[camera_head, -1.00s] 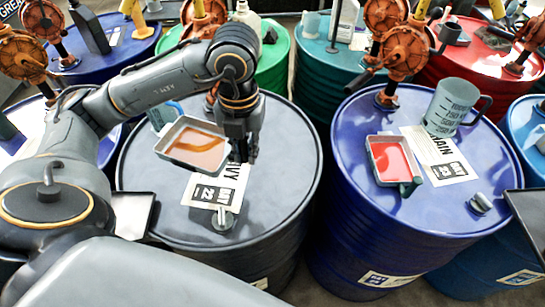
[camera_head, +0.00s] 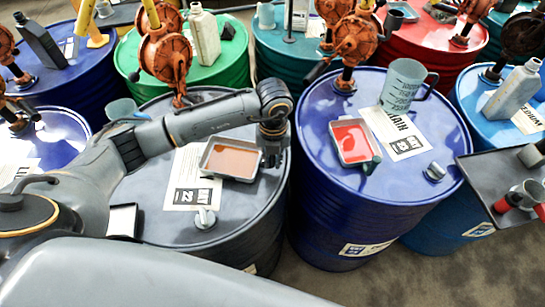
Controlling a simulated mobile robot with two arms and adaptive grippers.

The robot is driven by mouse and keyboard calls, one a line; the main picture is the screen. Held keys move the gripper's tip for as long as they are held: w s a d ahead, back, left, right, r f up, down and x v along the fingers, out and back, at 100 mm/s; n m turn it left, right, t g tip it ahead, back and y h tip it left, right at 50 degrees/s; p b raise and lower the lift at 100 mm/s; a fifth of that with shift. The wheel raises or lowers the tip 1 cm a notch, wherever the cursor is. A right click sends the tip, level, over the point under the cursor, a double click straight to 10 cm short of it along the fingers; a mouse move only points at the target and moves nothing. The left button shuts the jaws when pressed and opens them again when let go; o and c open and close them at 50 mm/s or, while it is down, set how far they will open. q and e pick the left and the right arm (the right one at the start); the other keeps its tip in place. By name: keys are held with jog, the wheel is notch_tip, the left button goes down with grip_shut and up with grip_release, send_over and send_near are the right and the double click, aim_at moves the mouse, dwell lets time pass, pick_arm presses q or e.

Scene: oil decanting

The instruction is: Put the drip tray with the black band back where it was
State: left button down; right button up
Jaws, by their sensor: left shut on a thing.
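My left gripper (camera_head: 272,152) is shut on the right end of a grey drip tray (camera_head: 204,165) holding brown oil. This tray is level, on or just above the dark grey drum's lid (camera_head: 240,205); I cannot tell whether it touches. It partly overlaps a white label (camera_head: 184,190). I cannot make out a black band on it. A second drip tray (camera_head: 336,135) with red liquid sits on the blue drum (camera_head: 320,185), left of its label. My right gripper is not in view.
A measuring jug (camera_head: 401,87) stands on the blue drum behind the red tray. A rusty pump (camera_head: 166,58) rises behind the grey drum. A bung cap (camera_head: 205,218) is at the grey lid's front. A dark shelf (camera_head: 480,172) with red-handled tools juts in at right.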

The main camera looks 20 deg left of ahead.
pick_arm(q)
jog(key=shift+f, duration=0.5)
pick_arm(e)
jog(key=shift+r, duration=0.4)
pick_arm(q)
jog(key=shift+f, duration=0.1)
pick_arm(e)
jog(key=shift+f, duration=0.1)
pick_arm(q)
jog(key=c, duration=1.3)
grip_release()
